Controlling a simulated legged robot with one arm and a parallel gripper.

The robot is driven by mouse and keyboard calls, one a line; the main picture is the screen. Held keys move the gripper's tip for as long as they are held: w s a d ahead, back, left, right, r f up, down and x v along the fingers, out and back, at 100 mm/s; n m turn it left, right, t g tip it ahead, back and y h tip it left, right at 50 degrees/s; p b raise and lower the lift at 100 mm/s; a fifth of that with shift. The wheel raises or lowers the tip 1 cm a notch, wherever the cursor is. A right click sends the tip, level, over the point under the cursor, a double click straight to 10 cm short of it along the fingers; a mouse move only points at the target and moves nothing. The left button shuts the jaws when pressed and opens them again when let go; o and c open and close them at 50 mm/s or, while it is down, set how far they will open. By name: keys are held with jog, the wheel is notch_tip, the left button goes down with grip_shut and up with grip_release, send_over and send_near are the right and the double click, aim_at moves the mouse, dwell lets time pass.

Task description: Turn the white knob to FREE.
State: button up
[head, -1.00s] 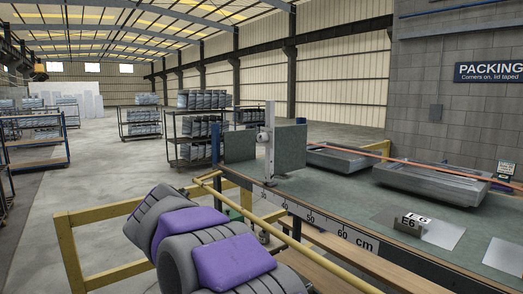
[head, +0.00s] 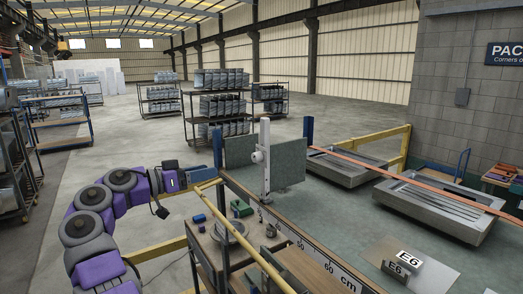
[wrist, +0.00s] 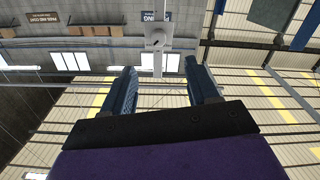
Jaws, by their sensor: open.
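A FREE marking is too small to read. My gripper (head: 208,174) is left of the post, a little lower in the picture, and apart from it. In the wrist view my gripper (wrist: 160,82) has its two blue fingers spread with nothing between them. The knob shows there beyond the fingertips (wrist: 157,38), in an upside-down picture.
A green upright board (head: 288,165) stands behind the post. A yellow rail (head: 240,240) runs below the post. Open floor lies behind and left.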

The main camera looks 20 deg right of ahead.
jog(key=p, duration=0.2)
send_near(253, 158)
jog(key=x, duration=0.7)
jog(key=shift+s+d+f, duration=0.1)
jog(key=shift+s+d, duration=0.05)
jog(key=shift+d, duration=0.35)
jog(key=shift+w+a+p, duration=0.3)
jog(key=shift+a+p, duration=0.05)
jog(key=shift+p, duration=0.2)
